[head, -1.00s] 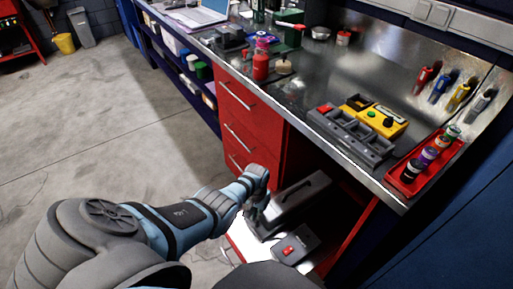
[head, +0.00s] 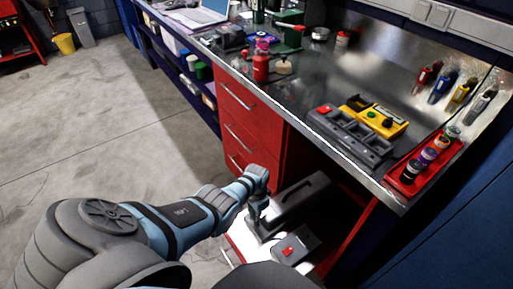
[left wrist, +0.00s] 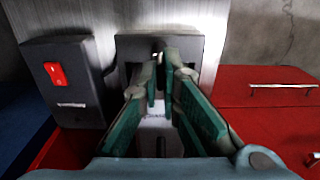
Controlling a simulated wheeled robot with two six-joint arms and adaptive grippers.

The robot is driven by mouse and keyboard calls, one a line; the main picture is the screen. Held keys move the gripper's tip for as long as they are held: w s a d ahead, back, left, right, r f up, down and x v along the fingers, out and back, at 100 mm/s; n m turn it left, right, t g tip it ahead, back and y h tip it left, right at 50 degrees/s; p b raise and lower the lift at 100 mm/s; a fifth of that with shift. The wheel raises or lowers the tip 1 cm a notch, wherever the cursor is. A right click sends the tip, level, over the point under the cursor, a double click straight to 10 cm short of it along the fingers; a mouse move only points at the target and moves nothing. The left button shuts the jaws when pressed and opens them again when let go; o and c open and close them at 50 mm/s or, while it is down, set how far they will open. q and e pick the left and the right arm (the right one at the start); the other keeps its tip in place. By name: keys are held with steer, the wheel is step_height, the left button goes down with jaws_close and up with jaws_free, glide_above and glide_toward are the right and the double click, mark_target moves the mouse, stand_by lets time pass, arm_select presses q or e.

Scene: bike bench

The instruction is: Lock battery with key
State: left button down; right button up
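The battery (head: 300,200) is a long dark grey case with a handle on top. It lies on the low shelf under the bench, beside the red drawers. My left gripper (head: 259,212) reaches down to its near end. In the left wrist view the battery's dark end (left wrist: 208,50) is behind the green fingers (left wrist: 161,70). The fingers are close together, with a small pale metal piece, seemingly the key (left wrist: 157,57), between their tips. Most of the key and the lock are hidden by the fingers. My right gripper is not in view.
A grey box with a red switch (head: 290,250) sits close beside the battery; it also shows in the left wrist view (left wrist: 62,100). Red drawers (head: 250,125) flank the space. The bench top (head: 310,75) overhangs it. Open floor (head: 100,130) is at left.

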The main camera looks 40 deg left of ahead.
arm_select(q)
steer(key=c, duration=1.8)
jaws_free()
steer(key=shift+w+r, duration=0.1)
steer(key=shift+r, duration=0.2)
step_height(320, 180, up, 11)
steer(key=shift+r, duration=0.2)
